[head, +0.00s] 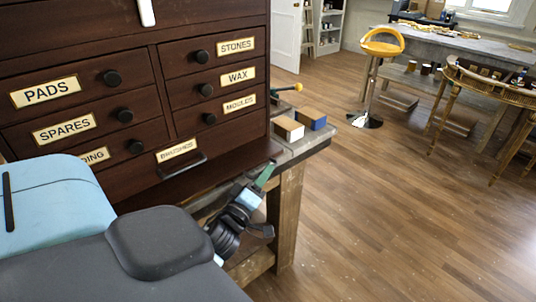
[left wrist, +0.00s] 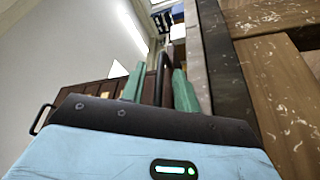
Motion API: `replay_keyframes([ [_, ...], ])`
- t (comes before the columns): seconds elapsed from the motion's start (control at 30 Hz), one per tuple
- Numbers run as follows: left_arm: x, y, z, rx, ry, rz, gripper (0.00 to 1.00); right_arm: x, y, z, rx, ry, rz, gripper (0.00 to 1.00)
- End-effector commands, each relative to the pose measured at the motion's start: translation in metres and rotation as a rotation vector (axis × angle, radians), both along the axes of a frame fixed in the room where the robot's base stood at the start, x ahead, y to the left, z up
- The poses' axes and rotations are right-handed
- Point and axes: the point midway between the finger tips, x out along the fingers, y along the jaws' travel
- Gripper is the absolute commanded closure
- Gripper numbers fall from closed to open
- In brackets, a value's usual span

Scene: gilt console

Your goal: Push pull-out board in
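The dark wooden cabinet (head: 190,30) stands on a bench at the left of the head view. Low on its front is a panel with a small label and a black bar handle (head: 182,167). Below that a flat dark brown board (head: 225,165) juts out; I cannot tell how far. My left gripper (head: 265,177) is at the bench's front edge, by the board's right part. In the left wrist view its green fingers (left wrist: 159,88) are apart, with a dark edge between them; contact is unclear. A black handle (left wrist: 42,120) shows at the left there. My right gripper is not in view.
Drawers labelled PADS (head: 45,91), STONES and others look closed. Wood-topped blocks (head: 287,128) stand on the bench corner, right of the cabinet. A yellow stool (head: 382,45), a long table (head: 450,45) and a wooden chair (head: 490,85) stand farther off. The floor between is clear.

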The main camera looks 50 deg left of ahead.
Motion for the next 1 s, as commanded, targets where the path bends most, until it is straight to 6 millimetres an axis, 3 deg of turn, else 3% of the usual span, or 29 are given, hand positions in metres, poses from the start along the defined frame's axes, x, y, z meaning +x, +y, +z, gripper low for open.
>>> replay_keyframes([
  [0.1,-0.020,-0.006,-0.008,-0.002,0.004,-0.001,0.69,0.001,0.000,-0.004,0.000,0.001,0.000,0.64],
  [0.3,-0.042,-0.012,-0.011,-0.001,0.002,-0.001,0.69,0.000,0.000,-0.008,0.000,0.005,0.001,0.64],
  [0.67,-0.048,-0.014,-0.010,0.000,-0.001,-0.002,0.69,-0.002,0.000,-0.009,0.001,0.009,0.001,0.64],
  [0.77,-0.048,-0.014,-0.012,0.002,0.003,-0.002,0.69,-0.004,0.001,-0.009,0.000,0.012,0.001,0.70],
  [0.87,-0.050,-0.018,-0.021,0.020,0.036,-0.002,0.69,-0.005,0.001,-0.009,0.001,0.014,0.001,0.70],
  [1.0,-0.062,-0.034,-0.058,0.103,0.167,-0.013,0.69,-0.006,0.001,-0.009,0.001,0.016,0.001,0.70],
])
